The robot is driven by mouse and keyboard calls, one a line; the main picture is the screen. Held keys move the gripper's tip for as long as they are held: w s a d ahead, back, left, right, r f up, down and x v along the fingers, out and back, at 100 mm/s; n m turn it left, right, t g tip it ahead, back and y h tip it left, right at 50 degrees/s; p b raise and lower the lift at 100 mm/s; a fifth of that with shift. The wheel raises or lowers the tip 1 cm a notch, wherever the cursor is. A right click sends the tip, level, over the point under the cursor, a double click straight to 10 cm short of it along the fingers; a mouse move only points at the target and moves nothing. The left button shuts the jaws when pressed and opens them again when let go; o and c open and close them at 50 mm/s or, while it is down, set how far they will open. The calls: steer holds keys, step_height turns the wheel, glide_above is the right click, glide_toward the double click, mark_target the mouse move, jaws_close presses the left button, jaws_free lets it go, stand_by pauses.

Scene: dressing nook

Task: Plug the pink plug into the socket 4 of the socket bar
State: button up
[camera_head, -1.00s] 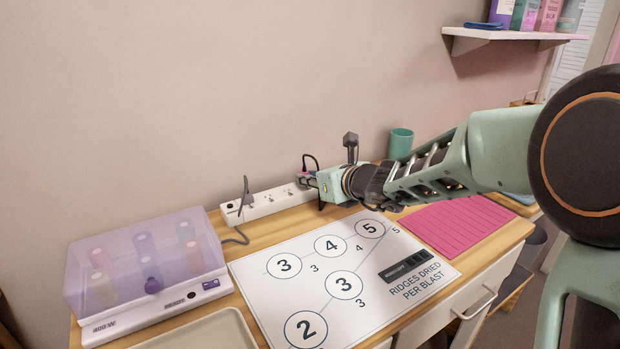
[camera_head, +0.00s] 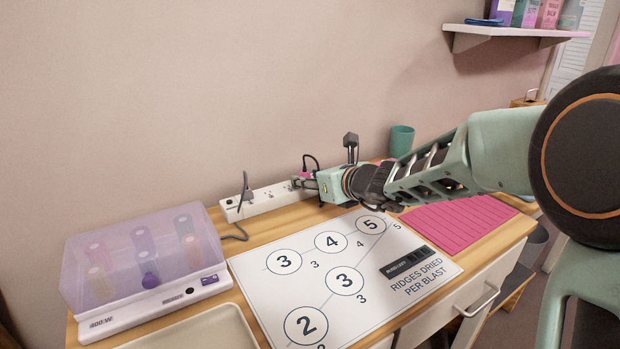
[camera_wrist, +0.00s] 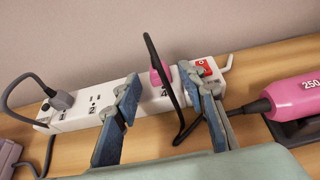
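The white socket bar (camera_wrist: 75,119) lies along the wall at the back of the table, and it also shows in the head view (camera_head: 262,206). The pink plug (camera_wrist: 160,72) sits upright at the socket marked 4, with its black cable looping up and toward me. Its prongs are hidden, so how deep it sits is unclear. My gripper (camera_wrist: 160,80) is open, one finger on each side of the plug, with gaps visible. In the head view my gripper (camera_head: 297,184) is at the bar's right end. A grey plug (camera_wrist: 62,100) is in the bar's left end.
A pink device marked 250 (camera_wrist: 297,95) lies right of my gripper. A purple-lidded box (camera_head: 140,255), a printed white sheet (camera_head: 300,290), a pink mat (camera_head: 460,224) and a green cup (camera_head: 402,140) are on the table. A wall shelf (camera_head: 515,32) is at upper right.

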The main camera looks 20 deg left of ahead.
steer(key=shift+d, duration=0.1)
steer(key=v, duration=1.2)
